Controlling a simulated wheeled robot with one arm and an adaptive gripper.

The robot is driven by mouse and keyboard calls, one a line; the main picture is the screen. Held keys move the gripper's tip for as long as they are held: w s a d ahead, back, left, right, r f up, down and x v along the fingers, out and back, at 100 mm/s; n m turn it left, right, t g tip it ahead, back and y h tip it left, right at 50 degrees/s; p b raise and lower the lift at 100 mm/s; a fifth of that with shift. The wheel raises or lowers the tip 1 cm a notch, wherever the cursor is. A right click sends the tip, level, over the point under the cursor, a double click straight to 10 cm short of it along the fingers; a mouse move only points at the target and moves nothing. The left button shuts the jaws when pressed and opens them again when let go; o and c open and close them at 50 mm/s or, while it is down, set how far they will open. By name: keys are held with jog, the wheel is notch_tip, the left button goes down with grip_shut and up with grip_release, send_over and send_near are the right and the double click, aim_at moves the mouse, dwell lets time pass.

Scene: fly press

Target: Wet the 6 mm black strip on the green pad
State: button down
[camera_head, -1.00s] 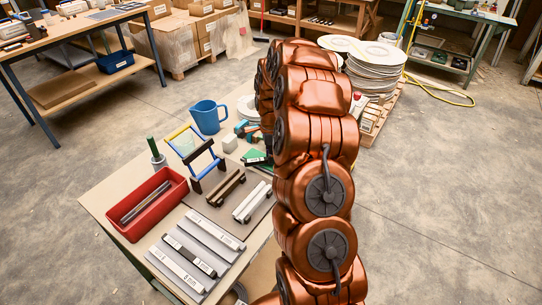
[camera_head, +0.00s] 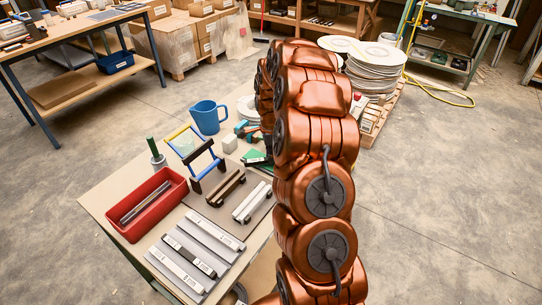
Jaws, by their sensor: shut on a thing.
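The green pad (camera_head: 254,155) lies at the far right part of the workbench, partly hidden by my copper arm. A small dark piece with a white label (camera_head: 257,161) shows at the pad's near edge, too small and too covered to tell whether it is the strip or whether it touches the pad. Another black strip with pale labelled ends (camera_head: 190,255) lies on the grey grooved rack (camera_head: 211,248) at the front, between two white strips; its marking is unreadable.
A red bin (camera_head: 148,205) with grey bars stands at the left.

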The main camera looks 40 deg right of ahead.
jog(key=shift+r, duration=3.45)
